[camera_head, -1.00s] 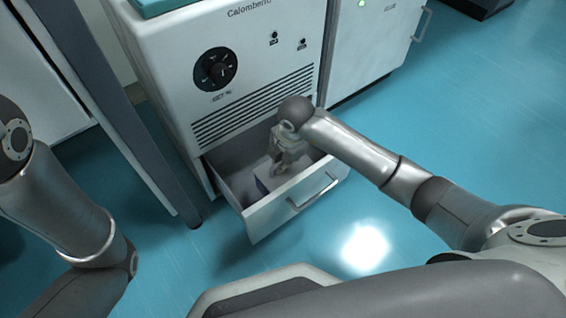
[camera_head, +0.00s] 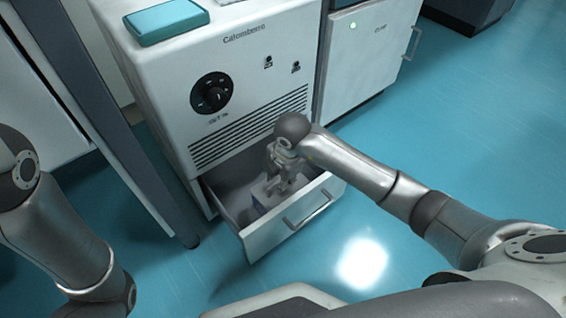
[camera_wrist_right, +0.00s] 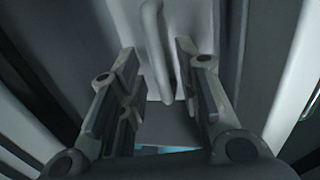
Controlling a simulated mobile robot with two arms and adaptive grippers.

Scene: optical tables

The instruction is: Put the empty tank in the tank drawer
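The drawer (camera_head: 262,242) stands pulled out at the bottom of a white cabinet. My right gripper (camera_head: 277,183) points down into it. In the right wrist view the two fingers of my right gripper (camera_wrist_right: 160,90) stand wide apart. A pale surface with a raised bar (camera_wrist_right: 166,45) shows beyond and between them; I cannot tell whether it is the tank or the drawer. My left gripper is out of view.
The white cabinet (camera_head: 240,60) has a dial, vent slots and a teal box (camera_head: 166,20) on top. A second white cabinet (camera_head: 365,50) stands to its right. A dark table leg (camera_head: 120,130) is close on the left. The floor right of the drawer is clear.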

